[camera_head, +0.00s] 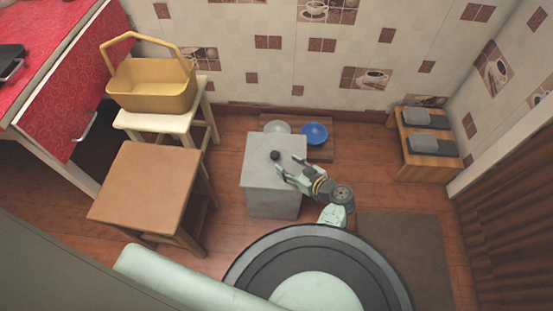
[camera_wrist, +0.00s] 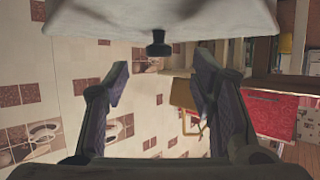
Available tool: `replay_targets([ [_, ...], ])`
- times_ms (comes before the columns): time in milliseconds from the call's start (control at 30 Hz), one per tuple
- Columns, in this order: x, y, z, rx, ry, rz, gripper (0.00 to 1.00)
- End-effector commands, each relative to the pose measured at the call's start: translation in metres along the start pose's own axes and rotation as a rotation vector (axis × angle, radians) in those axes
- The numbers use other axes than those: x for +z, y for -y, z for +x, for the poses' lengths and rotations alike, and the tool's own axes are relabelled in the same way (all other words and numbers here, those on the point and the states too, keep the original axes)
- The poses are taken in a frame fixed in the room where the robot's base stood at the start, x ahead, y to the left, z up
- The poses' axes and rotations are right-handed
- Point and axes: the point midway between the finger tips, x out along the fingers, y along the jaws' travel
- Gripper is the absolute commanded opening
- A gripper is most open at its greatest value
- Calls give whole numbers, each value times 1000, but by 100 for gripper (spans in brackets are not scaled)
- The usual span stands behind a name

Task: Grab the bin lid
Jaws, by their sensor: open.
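The bin (camera_head: 272,204) is a grey box on the floor. Its flat pale lid (camera_head: 262,143) has a small black knob (camera_head: 275,155) on top. In the wrist view the lid (camera_wrist: 200,18) fills the top edge, and the knob (camera_wrist: 158,46) sticks out from it. My gripper (camera_head: 287,166) is low over the right part of the lid, its fingers pointing toward the knob. In the wrist view my gripper (camera_wrist: 162,74) is open and empty. The knob lines up with the gap between the fingers; I cannot tell whether it is within their reach.
A white bowl (camera_head: 277,127) and a blue bowl (camera_head: 315,133) lie behind the bin. A brown stool (camera_head: 148,185) and a pale stool with a yellow basket (camera_head: 150,92) stand left. A wooden bench (camera_head: 434,163) is at the right. A dark mat (camera_head: 405,250) lies on the floor.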

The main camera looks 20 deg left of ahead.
Motion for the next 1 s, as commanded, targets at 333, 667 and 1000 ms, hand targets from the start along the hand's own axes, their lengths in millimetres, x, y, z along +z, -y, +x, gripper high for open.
replay_targets([
  [333,-7,-1,34,0,1,-2,51],
  [667,-7,-1,71,2,1,-1,51],
  [1000,-7,-1,71,2,1,-1,42],
])
